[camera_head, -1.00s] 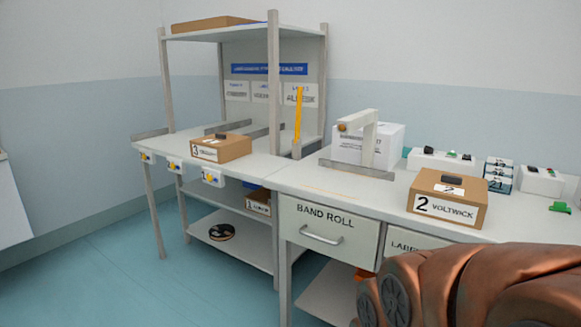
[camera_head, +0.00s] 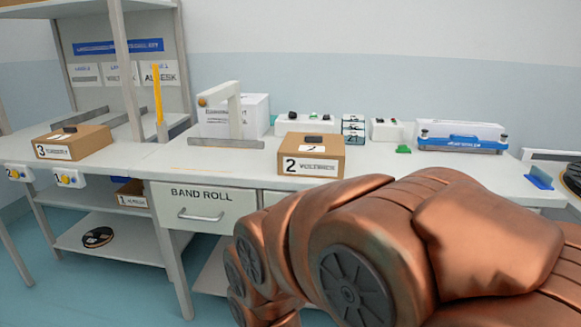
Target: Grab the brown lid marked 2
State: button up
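The brown box marked 2 VOLTWICK (camera_head: 334,146) stands on the workbench near the middle of the view. Its brown top, the lid, carries a black handle-like piece (camera_head: 312,139) and a small white label (camera_head: 313,148). My copper-coloured arm fills the lower right, in front of the bench and below the box. My gripper itself is not visible, so its state is not shown.
A box marked 3 (camera_head: 92,142) stands on the left table, and a box marked 1 (camera_head: 131,194) on a shelf below. A white arched fixture (camera_head: 233,112) stands left of box 2. A blue-and-white device (camera_head: 460,136) sits to the right.

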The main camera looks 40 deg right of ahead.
aim_at(293, 143)
jog(key=u, duration=2.5)
jog(key=k, duration=1.55)
jog(key=z, duration=2)
